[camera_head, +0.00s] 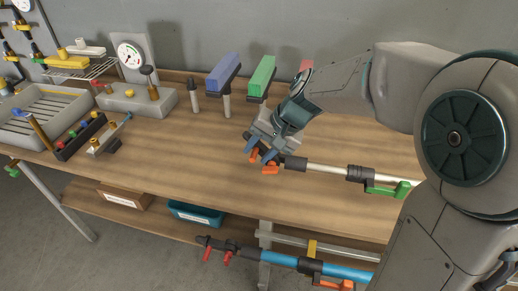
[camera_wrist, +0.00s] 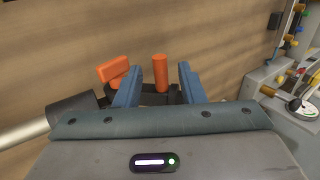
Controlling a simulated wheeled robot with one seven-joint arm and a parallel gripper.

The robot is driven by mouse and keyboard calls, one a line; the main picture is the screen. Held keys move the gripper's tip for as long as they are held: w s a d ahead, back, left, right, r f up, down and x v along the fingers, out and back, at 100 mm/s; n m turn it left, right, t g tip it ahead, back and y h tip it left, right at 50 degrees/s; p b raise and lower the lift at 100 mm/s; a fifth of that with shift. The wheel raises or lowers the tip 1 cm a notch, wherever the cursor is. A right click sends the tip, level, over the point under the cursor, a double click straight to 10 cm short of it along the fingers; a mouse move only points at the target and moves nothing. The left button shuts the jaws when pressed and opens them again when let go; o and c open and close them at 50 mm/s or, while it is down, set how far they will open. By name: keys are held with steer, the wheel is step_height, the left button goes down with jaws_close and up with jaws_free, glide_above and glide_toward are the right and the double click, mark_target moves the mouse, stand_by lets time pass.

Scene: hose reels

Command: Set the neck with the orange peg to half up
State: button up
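A pale tube (camera_head: 325,168) lies along the workbench with a dark neck (camera_head: 296,163) at its left end. Orange parts (camera_head: 271,168) show at this neck. In the wrist view, an upright orange peg (camera_wrist: 160,72) stands between the blue fingers of my gripper (camera_wrist: 158,84), with a gap on each side. A tilted orange block (camera_wrist: 113,68) lies left of it, partly behind the left finger. In the head view my gripper (camera_head: 261,152) reaches down over the neck's left end, open. Its fingers hide part of the neck, so its angle is hard to tell.
A green handle (camera_head: 388,190) is at the tube's right end. Blue (camera_head: 222,72) and green (camera_head: 262,77) blocks on stands are behind my gripper. A grey box with a lever (camera_head: 137,100) stands left. A blue pipe (camera_head: 345,271) runs below the bench's front. The bench's middle left is clear.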

steer(key=shift+r, duration=0.1)
steer(key=v, duration=1.3)
steer(key=shift+d+r, duration=0.15)
steer(key=shift+r, duration=0.15)
steer(key=s+d+f+n+t+h+p, duration=0.1)
steer(key=s+d+f+t+h, duration=0.1)
steer(key=s+d+f+h, duration=0.4)
steer(key=s+d+f, duration=0.4)
steer(key=s+d, duration=0.3)
steer(key=s, duration=0.1)
steer(key=shift+s, duration=0.1)
stand_by(2.2)
